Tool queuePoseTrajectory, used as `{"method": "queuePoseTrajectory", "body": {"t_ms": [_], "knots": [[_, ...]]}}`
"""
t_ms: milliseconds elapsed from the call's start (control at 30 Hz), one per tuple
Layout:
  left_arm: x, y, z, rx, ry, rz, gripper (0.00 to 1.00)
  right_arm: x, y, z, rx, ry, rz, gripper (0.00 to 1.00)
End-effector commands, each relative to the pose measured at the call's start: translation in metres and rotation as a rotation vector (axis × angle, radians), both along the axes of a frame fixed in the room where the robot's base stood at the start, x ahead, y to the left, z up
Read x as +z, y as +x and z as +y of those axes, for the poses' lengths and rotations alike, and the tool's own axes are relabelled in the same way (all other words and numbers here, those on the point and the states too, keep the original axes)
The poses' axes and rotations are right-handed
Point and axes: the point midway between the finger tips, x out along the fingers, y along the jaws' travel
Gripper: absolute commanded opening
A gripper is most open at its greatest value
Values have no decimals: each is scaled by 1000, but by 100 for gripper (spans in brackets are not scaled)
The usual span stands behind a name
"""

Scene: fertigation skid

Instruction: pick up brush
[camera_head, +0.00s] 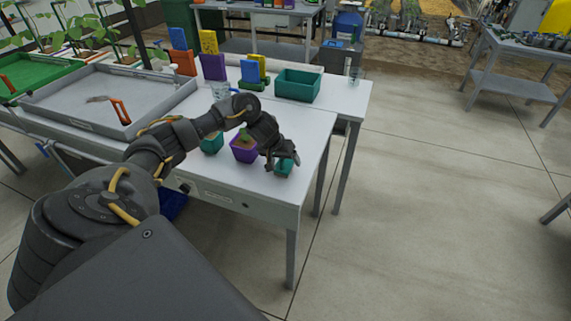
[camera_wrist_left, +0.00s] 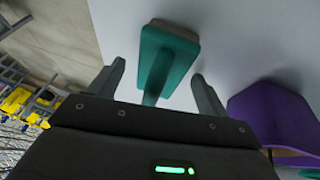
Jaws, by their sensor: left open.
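The brush (camera_head: 285,167) is a small teal block near the front right corner of the white table. In the left wrist view the brush (camera_wrist_left: 168,58) shows a flat teal head with a brownish edge and a narrower handle pointing toward my palm. My left gripper (camera_head: 281,159) is at the brush and partly covers it in the head view. In the left wrist view my left gripper (camera_wrist_left: 158,88) is open. The brush handle lies between its two fingers, with gaps visible on both sides. My right gripper is out of view.
A purple pot (camera_head: 244,150) stands close left of my left gripper; it also shows in the wrist view (camera_wrist_left: 272,115). A grey tray (camera_head: 62,121), a teal bin (camera_head: 297,87) and coloured blocks stand farther back.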

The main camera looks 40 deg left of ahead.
Motion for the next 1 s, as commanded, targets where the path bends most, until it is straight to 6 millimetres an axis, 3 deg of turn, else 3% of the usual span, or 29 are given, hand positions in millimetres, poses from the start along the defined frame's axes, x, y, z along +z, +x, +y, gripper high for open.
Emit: {"method": "queuePoseTrajectory", "body": {"t_ms": [167,567,833,1000], "knots": [[0,0,0,0,0,0,78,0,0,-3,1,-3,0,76],[1,0,0,0,0,-1,27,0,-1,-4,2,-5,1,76],[3,0,0,0,0,-1,27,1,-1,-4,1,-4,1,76],[16,1,0,-1,0,-4,27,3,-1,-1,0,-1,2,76]]}}
